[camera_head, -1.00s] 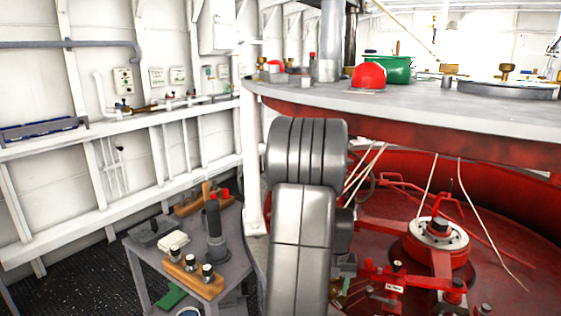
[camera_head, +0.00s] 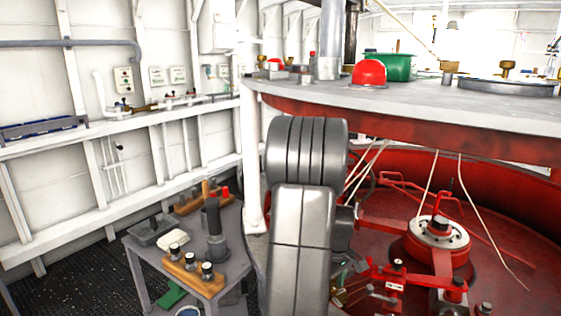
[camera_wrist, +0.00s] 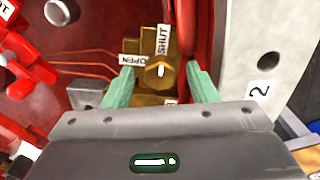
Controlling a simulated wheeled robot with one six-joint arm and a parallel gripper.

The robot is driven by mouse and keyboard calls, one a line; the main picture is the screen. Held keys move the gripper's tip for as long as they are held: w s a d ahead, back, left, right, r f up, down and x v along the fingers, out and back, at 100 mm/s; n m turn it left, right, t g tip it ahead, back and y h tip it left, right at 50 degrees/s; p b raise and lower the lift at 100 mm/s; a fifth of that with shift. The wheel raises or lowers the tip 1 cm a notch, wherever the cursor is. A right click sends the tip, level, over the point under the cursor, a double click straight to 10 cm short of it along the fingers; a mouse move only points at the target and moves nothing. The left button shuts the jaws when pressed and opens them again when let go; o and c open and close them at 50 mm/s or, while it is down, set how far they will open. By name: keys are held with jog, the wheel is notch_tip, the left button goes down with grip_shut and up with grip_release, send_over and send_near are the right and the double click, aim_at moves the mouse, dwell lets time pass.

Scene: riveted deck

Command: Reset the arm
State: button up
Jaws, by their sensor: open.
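My gripper (camera_wrist: 159,68) is open, with its two green fingers apart and nothing held between them in the wrist view. A brass valve (camera_wrist: 152,84) with a small round knob lies beyond and between the fingers; tags reading OPEN and SHUT are beside it. I cannot tell whether the fingers touch it. In the head view my grey arm reaches down in the middle, and the gripper is mostly hidden behind it, with a bit of green showing low at its right side.
A red machine (camera_head: 440,238) with pipes and hanging cords stands right of my arm under a round grey-topped platform (camera_head: 420,112). A small grey table (camera_head: 228,262) with tools and wooden blocks stands left. A white panel marked 2 (camera_wrist: 262,60) is close at the gripper's right.

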jog(key=shift+n, duration=1.7)
